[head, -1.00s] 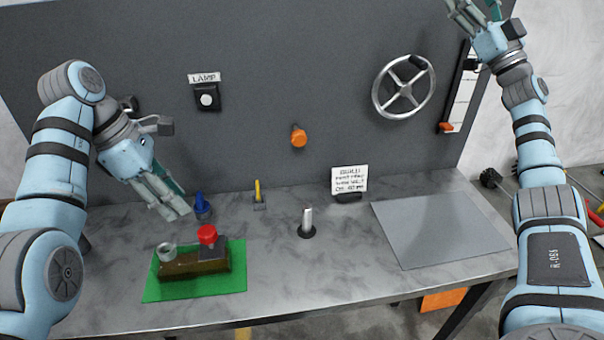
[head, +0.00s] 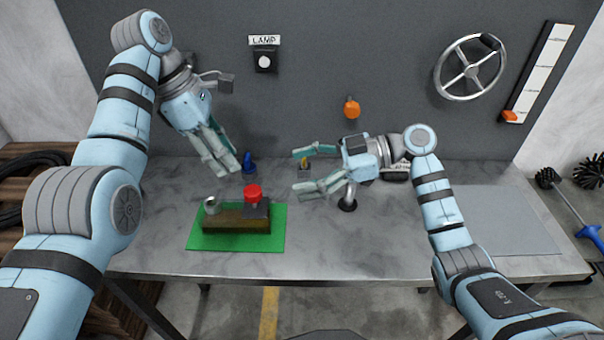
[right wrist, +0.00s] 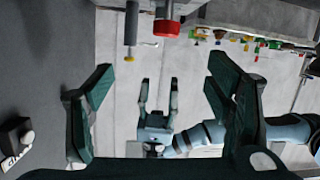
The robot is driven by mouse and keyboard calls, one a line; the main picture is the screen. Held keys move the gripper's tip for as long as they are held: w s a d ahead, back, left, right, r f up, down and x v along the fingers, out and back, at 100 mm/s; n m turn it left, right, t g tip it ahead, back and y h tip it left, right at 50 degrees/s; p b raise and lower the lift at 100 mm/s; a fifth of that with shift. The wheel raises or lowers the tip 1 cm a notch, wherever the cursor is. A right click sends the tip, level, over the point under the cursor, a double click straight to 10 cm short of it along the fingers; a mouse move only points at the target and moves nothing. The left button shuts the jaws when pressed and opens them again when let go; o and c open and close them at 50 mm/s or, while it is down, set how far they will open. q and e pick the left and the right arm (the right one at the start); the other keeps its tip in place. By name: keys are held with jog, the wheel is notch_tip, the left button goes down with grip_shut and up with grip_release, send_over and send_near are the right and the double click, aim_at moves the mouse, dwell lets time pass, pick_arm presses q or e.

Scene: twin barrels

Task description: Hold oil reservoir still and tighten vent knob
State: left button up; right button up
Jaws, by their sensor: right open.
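The oil reservoir (head: 230,220) is a low brown block on a green mat (head: 277,238). A red knob (head: 253,192), which looks like the vent knob, stands on its right end. A grey metal ring-like cap (head: 211,206) is on its left end. My left gripper (head: 228,166) hangs above and behind the reservoir, apart from it; its fingers look spread in the right wrist view (right wrist: 158,92). My right gripper (head: 300,171) is open and empty, to the right of the red knob and pointing left. The red knob also shows in the right wrist view (right wrist: 166,28).
A metal post on a black base (head: 347,205) is partly behind my right gripper. The upright panel bears an orange knob (head: 352,107) and a handwheel (head: 470,70). The front table edge is clear.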

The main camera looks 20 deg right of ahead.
jog(key=m+h, duration=0.1)
send_near(251, 208)
jog(key=x, duration=1.3)
jog(key=shift+w+d+f, duration=0.15)
jog(key=c, duration=1.4)
jog(key=o, duration=0.6)
jog(key=c, duration=0.6)
jog(key=shift+o, duration=0.2)
